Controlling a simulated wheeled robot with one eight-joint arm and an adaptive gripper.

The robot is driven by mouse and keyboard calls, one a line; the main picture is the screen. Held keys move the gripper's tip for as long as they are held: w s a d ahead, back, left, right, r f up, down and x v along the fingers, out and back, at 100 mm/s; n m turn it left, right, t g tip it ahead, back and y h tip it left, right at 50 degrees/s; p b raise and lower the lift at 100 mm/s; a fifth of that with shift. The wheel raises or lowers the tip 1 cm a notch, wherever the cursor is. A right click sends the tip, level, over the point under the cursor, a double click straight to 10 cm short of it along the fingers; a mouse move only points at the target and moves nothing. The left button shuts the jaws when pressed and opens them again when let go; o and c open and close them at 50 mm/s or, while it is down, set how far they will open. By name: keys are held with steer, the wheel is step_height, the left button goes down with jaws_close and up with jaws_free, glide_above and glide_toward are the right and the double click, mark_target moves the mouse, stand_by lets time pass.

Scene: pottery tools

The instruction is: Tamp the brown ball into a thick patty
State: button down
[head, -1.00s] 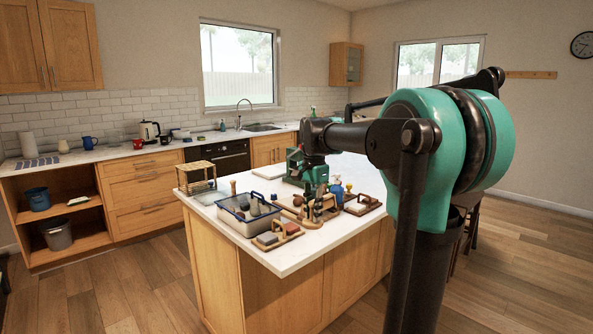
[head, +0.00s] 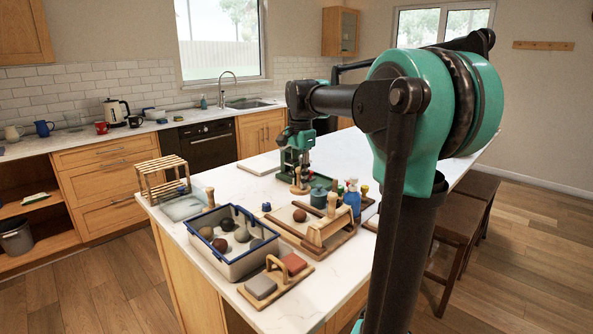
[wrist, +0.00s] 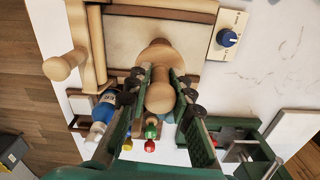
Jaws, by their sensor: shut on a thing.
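The brown ball (head: 299,215) sits on a board (head: 283,222) on the counter in the head view. My gripper (head: 298,172) is shut on a wooden tamper (head: 300,188) and holds it upright, a little behind the ball in that picture. In the wrist view my gripper (wrist: 160,92) grips the tamper's pale handle, and its wide round foot (wrist: 156,51) shows beyond the fingers, against the cream board surface (wrist: 125,25). The ball does not show in the wrist view.
A blue-rimmed tub (head: 232,268) with several balls stands front left. A wooden rolling frame (head: 330,230) stands right of the ball, near a blue spray bottle (head: 352,198). A board with two blocks (head: 276,278) lies in front, and a wooden rack (head: 162,178) stands behind left.

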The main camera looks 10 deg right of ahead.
mark_target(300, 192)
steer(key=shift+w+f, duration=0.1)
steer(key=shift+f, duration=2.75)
steer(key=shift+f, duration=0.55)
steer(key=shift+r, duration=0.85)
steer(key=shift+f, duration=0.9)
steer(key=shift+r, duration=0.8)
steer(key=shift+f, duration=1)
